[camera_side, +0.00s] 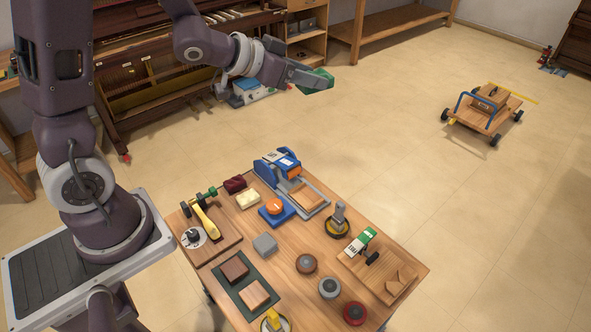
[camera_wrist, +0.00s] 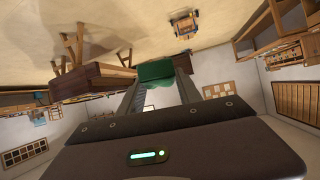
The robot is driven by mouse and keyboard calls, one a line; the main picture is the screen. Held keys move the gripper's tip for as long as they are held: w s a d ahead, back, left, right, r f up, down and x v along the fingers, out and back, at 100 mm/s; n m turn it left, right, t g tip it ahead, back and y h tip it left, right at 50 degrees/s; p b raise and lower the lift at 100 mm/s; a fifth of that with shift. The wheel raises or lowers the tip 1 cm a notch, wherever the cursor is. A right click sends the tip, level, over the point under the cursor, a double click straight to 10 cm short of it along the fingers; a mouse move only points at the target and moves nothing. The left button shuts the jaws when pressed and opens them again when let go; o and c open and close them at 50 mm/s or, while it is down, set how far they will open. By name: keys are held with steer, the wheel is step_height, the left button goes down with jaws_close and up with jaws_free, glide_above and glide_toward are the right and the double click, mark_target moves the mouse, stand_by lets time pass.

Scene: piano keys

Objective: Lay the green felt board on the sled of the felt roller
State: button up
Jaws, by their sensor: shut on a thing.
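The green felt board (camera_side: 318,82) is held in my gripper (camera_side: 308,78), high above the floor and away from the worktable, up and right of it in the side view. In the wrist view the green board (camera_wrist: 156,71) sits between the tips of my gripper (camera_wrist: 158,82). A blue machine with an orange and blue roller (camera_side: 279,163), which looks like the felt roller, stands at the table's back edge. A grey sled-like bed (camera_side: 318,203) extends from its front, with a wooden piece (camera_side: 303,196) on it.
The wooden worktable (camera_side: 285,240) is crowded: a blue base with an orange knob (camera_side: 276,210), a grey block (camera_side: 265,244), a dark green mat with blocks (camera_side: 260,311), several round pots, and a wooden board (camera_side: 395,262). A wheeled cart (camera_side: 484,112) stands on open floor.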

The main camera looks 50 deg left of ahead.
steer(key=w+d+f, duration=0.2)
steer(key=d+f, duration=0.4)
steer(key=f, duration=0.4)
steer(key=n+y, duration=0.5)
glide_above(296, 240)
step_height(296, 240, down, 26)
steer(key=shift+r, duration=0.1)
step_height(296, 240, down, 10)
steer(key=shift+r, duration=0.15)
